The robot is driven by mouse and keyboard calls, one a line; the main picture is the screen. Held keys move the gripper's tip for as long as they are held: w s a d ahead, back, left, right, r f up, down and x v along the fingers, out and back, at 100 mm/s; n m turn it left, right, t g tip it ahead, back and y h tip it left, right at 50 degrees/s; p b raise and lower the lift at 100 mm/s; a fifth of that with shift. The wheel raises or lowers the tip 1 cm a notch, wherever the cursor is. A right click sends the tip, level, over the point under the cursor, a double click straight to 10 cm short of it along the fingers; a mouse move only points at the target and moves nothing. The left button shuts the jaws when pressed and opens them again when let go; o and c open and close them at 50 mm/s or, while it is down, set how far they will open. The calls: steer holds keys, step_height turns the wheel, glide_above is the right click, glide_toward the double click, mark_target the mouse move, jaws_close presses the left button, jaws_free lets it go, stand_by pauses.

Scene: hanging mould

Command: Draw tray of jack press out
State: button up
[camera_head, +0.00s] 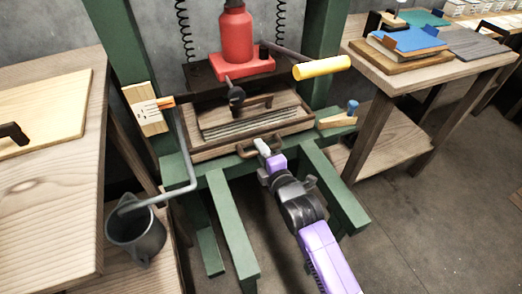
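The jack press has a green frame (322,45) with a red jack (237,40) standing on a dark plate. Below the jack, the wooden tray (215,150) sits in the press with its front edge towards me. It holds a stack of thin grey layers (245,126) under a board with a handle. A brown bar handle (244,151) is on the tray's front. My gripper (263,147) reaches up from below to this handle, its grey tip overlapping it in the picture. Whether the fingers are open or closed around it does not show clearly.
A yellow-gripped lever (322,67) sticks out right of the jack. A grey pipe (184,150) runs down to a metal bucket (137,234) at left. Wooden tables stand at left (60,195) and right (375,68). Green legs (232,215) flank the floor below the tray.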

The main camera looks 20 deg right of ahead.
jaws_close()
stand_by(1.3)
